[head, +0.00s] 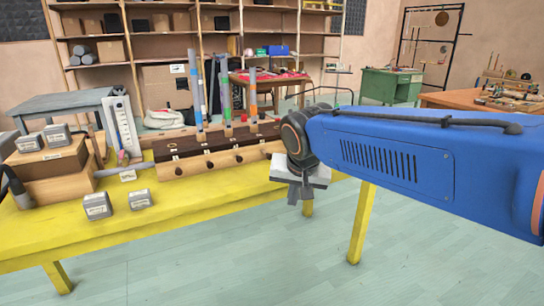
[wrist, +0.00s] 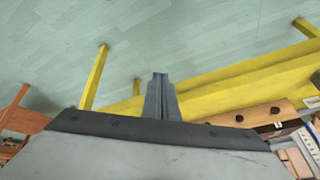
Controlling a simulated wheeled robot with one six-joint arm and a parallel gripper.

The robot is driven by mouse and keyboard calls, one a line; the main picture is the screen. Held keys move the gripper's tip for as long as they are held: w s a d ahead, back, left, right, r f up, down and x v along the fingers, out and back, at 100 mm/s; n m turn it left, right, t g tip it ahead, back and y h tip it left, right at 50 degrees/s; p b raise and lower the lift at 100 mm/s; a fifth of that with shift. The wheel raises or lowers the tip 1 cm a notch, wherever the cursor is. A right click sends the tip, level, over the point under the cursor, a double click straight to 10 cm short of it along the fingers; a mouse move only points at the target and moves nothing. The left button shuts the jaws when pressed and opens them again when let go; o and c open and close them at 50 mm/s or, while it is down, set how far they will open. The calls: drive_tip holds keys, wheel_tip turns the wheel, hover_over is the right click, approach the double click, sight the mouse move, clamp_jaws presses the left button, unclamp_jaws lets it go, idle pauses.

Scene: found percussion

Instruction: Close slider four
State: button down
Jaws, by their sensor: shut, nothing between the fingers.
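A wooden box with a dark top (head: 222,150) stands on the yellow table (head: 215,193), with several dark round knobs along its pale front and upright tubes (head: 253,95) at its back. Which knob is slider four cannot be read; the rightmost end of the box is close to my wrist. In the wrist view, part of the box front (wrist: 258,117) shows at the right with two dark knobs (wrist: 239,118).
Small grey labelled blocks (head: 97,206) and a stacked wooden box (head: 55,175) stand on the table's left part. A white upright panel (head: 122,128) stands behind. Free floor (head: 300,260) lies in front and right of the table.

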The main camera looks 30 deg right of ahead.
sight(267, 154)
drive_tip(key=w+d+r+m+h, duration=0.1)
drive_tip(key=w+d+r+m, duration=0.15)
drive_tip(key=w, duration=0.35)
drive_tip(key=w+d+r+m, duration=0.1)
drive_tip(key=w+r+m, duration=0.15)
drive_tip(key=w, duration=0.35)
drive_tip(key=w+d+r+m+h, duration=0.1)
drive_tip(key=w+r+m, duration=0.1)
drive_tip(key=w+m, duration=0.35)
drive_tip(key=shift+n+t, duration=0.4)
drive_tip(key=shift+n, duration=0.35)
drive_tip(key=x, duration=1)
drive_tip(key=shift+w+r, duration=0.1)
drive_tip(key=shift+w, duration=0.4)
drive_tip(key=w, duration=0.3)
drive_tip(key=shift+f, duration=0.2)
drive_tip(key=shift+w+a, duration=0.1)
drive_tip(key=shift+w, duration=0.55)
drive_tip(key=shift+w, duration=0.1)
drive_tip(key=w, duration=0.3)
drive_tip(key=shift+w, duration=0.2)
drive_tip(key=shift+w+r, duration=0.1)
